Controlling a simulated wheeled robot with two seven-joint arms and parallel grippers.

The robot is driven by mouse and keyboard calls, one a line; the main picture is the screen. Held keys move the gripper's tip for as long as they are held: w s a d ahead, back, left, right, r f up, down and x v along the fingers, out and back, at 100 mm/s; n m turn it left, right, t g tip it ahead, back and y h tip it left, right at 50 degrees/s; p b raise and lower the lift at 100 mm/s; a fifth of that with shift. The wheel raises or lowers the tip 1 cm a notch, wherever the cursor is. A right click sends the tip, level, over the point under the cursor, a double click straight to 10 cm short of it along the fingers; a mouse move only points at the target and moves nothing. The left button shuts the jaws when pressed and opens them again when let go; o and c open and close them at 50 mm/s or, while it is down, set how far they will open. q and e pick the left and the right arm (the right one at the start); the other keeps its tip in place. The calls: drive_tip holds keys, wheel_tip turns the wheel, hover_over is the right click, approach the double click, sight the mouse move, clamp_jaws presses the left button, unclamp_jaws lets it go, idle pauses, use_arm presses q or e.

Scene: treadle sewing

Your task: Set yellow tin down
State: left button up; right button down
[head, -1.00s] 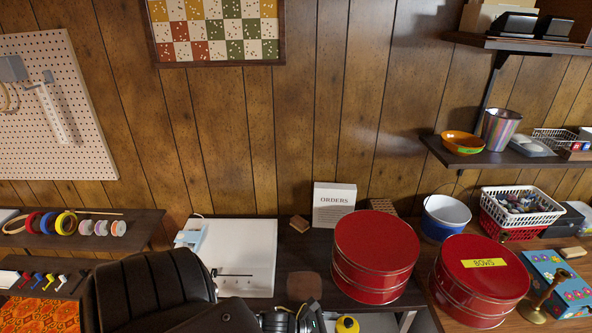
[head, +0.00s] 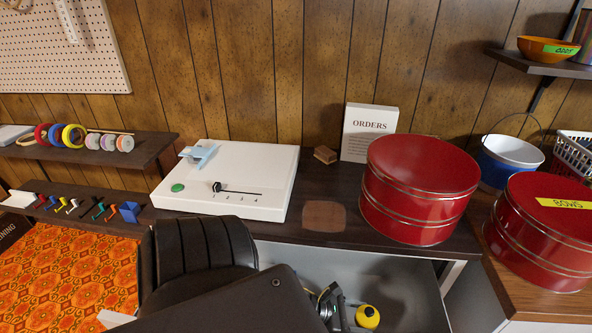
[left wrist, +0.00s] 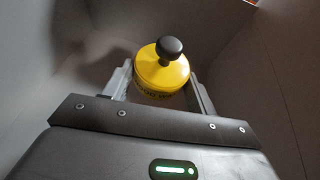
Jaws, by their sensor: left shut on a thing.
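The yellow tin (left wrist: 163,75) has a round lid with a black knob. In the left wrist view it sits between the two fingers of my left gripper (left wrist: 161,92), which is shut on it. In the head view the tin (head: 368,316) shows low in the open grey drawer (head: 405,290) under the table, beside my left gripper (head: 335,304). My arm hides part of the drawer. I cannot tell whether the tin touches the drawer floor. My right gripper is not in view.
A red round tin (head: 418,188) stands on the table above the drawer. Another red tin labelled BOWS (head: 545,230) stands to its right. Drawer walls surround the gripper.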

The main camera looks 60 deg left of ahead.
sight(358, 323)
use_arm(q)
wheel_tip(358, 323, down, 3)
drive_tip(key=shift+b, duration=0.75)
drive_tip(key=shift+f, duration=0.1)
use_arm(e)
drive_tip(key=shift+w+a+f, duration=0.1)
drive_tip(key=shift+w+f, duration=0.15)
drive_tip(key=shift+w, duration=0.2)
